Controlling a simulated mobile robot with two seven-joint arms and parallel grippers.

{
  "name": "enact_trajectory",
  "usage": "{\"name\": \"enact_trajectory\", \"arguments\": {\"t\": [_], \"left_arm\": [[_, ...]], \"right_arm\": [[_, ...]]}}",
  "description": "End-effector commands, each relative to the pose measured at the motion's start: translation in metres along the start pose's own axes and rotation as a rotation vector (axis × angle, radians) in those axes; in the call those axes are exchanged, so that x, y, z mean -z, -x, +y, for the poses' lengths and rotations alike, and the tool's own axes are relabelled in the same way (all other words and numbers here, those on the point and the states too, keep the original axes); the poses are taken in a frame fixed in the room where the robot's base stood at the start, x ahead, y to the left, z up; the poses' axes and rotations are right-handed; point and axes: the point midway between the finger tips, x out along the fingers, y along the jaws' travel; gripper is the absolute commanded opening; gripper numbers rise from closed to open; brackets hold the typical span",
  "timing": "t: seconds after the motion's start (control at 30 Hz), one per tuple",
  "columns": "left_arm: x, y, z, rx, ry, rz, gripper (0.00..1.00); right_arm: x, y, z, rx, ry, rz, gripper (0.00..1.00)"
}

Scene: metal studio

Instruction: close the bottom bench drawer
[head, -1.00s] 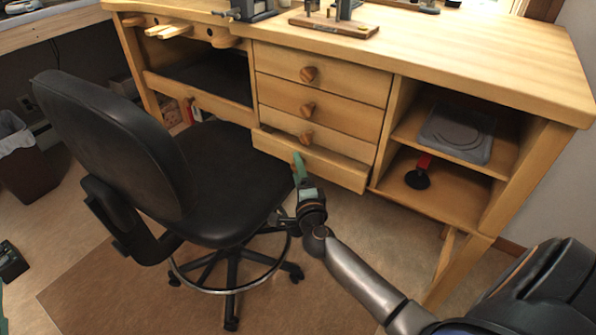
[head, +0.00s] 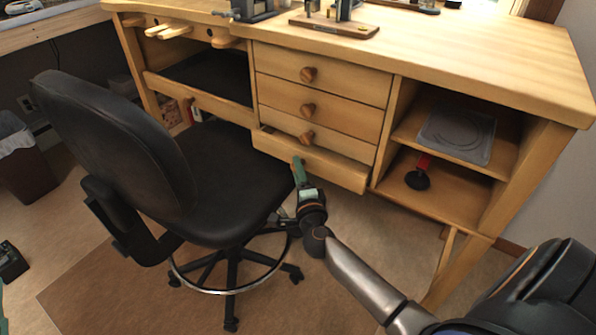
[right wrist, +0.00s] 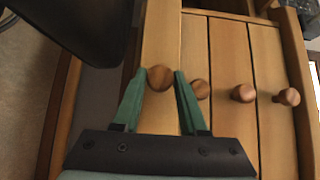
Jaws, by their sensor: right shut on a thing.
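The bottom bench drawer (head: 320,168) is the lowest of the wooden drawers under the bench top. It stands out a little from the drawers above, with a strip of its opening showing. My right gripper (head: 298,165) is in front of it. In the right wrist view my right gripper (right wrist: 160,78) has its two green fingers shut on the drawer's round wooden knob (right wrist: 160,77). The fingers largely hide that knob in the head view. Only a green sliver at the lower left edge of the head view (head: 1,300) may be my left gripper; its fingers cannot be made out.
A black swivel chair (head: 215,185) stands just left of my right gripper, close to the drawer. Open shelves (head: 440,195) are right of the drawers. The other drawers (head: 330,70) are flush. Floor is clear in front, right of the chair.

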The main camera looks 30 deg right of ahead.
Motion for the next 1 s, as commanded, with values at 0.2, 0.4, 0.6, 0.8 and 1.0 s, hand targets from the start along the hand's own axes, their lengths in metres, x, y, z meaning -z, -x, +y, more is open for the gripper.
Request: {"name": "enact_trajectory", "arguments": {"t": [0.2,0.4,0.6,0.8,1.0], "left_arm": [[0.000,0.000,0.000,0.000,0.000,0.000,0.00],[0.000,0.000,0.000,0.000,0.000,-0.001,0.00],[0.000,0.000,0.000,0.000,-0.001,-0.001,0.00],[0.002,-0.002,-0.001,-0.001,-0.003,-0.001,0.00],[0.003,-0.003,-0.001,-0.002,-0.007,-0.001,0.00]], "right_arm": [[0.000,0.000,0.000,-0.001,0.000,0.000,0.00],[0.000,0.000,0.000,-0.001,0.000,0.000,0.00],[0.000,0.000,0.000,-0.001,0.000,0.000,0.00],[0.016,-0.017,-0.001,0.001,0.003,0.001,0.00],[0.032,-0.032,0.000,-0.001,0.001,0.000,0.00]]}}
